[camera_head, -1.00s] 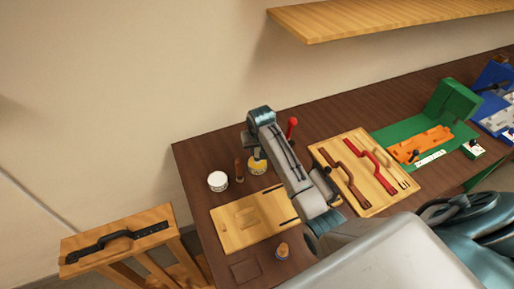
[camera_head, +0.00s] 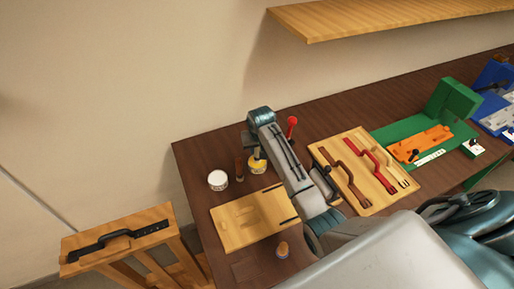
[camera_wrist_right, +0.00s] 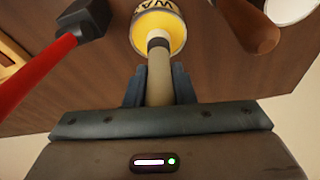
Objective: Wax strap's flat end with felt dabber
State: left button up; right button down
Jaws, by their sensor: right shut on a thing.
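My right gripper (camera_wrist_right: 159,90) is shut on the pale, round handle of the felt dabber (camera_wrist_right: 159,66). The dabber's dark collar and lower end point into the yellow wax tin (camera_wrist_right: 140,22), lettered "WA". I cannot tell how deep its tip sits. In the head view the right gripper (camera_head: 254,150) is right above the yellow tin (camera_head: 258,167). A brown strap (camera_head: 346,171) and a red strap (camera_head: 372,164) lie on a pale board at the right. A black strap (camera_head: 117,237) lies on a wooden stand at lower left. My left gripper is out of view.
A white tub (camera_head: 217,180) and a brown-handled tool (camera_head: 239,171) stand left of the tin. A shelf (camera_head: 380,18) overhangs the wall.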

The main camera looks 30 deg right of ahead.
dwell(0.6)
jog(key=shift+r, duration=3.45)
